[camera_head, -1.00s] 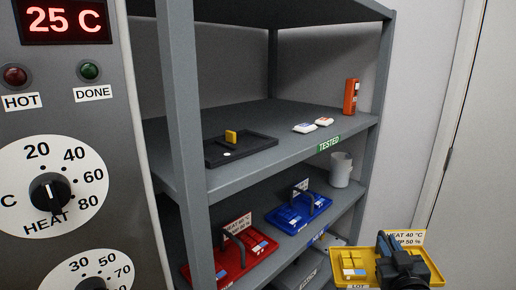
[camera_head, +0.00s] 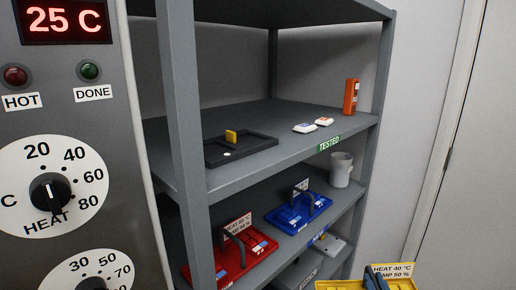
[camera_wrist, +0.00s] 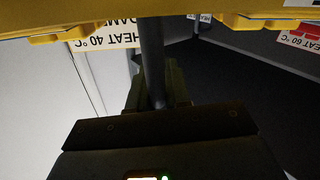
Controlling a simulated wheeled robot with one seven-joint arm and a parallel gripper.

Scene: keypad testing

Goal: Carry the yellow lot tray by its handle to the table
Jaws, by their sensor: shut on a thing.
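The yellow lot tray (camera_head: 400,285) is at the bottom right edge of the head view, in front of the shelf and mostly cut off. Its card reads heat 40 °C. In the wrist view my gripper (camera_wrist: 153,100) is shut on the upright dark handle (camera_wrist: 152,55). The yellow tray (camera_wrist: 120,20) spans the top of that view, with its card hanging upside down. The table is not in view.
A grey shelf (camera_head: 182,120) holds a red tray (camera_head: 240,258) and a blue tray (camera_head: 300,212) on its lower level, beside a white cup (camera_head: 341,170). A black tray (camera_head: 240,148) and an orange object (camera_head: 351,96) are above. A control panel (camera_head: 70,150) stands left.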

